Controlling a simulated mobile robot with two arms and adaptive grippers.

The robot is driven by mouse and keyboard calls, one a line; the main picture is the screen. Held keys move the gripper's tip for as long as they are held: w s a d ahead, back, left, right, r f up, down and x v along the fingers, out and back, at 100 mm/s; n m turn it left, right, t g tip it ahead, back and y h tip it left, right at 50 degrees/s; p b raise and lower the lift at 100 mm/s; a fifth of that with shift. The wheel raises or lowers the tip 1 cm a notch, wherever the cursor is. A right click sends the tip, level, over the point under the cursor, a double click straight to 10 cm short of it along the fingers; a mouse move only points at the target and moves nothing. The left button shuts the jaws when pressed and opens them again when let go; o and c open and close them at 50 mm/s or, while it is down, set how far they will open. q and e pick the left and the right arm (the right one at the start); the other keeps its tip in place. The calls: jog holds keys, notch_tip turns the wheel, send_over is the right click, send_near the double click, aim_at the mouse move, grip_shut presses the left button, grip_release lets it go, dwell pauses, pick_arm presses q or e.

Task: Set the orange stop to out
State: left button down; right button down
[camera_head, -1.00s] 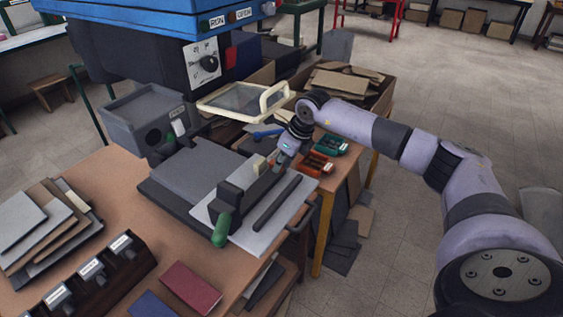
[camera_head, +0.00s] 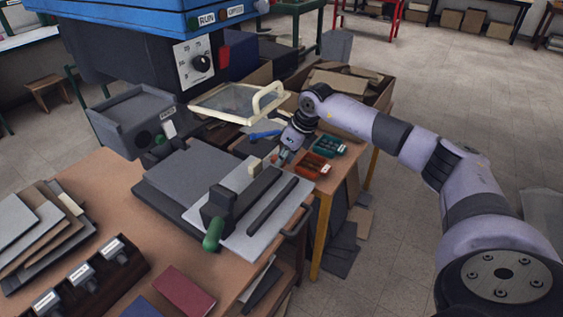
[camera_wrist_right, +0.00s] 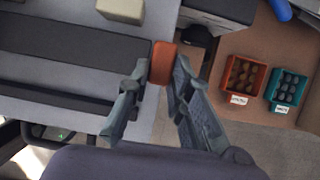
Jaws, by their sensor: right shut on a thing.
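The orange stop (camera_wrist_right: 162,64) is a small orange block at the end of the long dark bar (camera_wrist_right: 75,45) on the grey plate, in the right wrist view. My right gripper (camera_wrist_right: 160,70) has one finger on each side of it and is shut on it. In the head view my right gripper (camera_head: 283,157) reaches down at the far end of the plate (camera_head: 262,228), and the stop is mostly hidden by the fingers. My left gripper is not in view.
An orange tray (camera_head: 313,166) and a teal tray (camera_head: 329,146) of small parts sit right of the gripper. A pale block (camera_head: 255,165) stands close by on the plate. A green-handled lever (camera_head: 213,234) is at the near end.

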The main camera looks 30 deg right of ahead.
jog(key=shift+w+d, duration=0.1)
jog(key=shift+d, duration=0.25)
jog(key=shift+a+r, duration=0.1)
jog(key=c, duration=1.8)
grip_release()
jog(key=o, duration=0.4)
jog(key=shift+c, duration=0.2)
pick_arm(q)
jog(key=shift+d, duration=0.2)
pick_arm(e)
jog(key=shift+a, duration=0.1)
jog(key=v, duration=1.2)
jog(key=shift+s, duration=0.2)
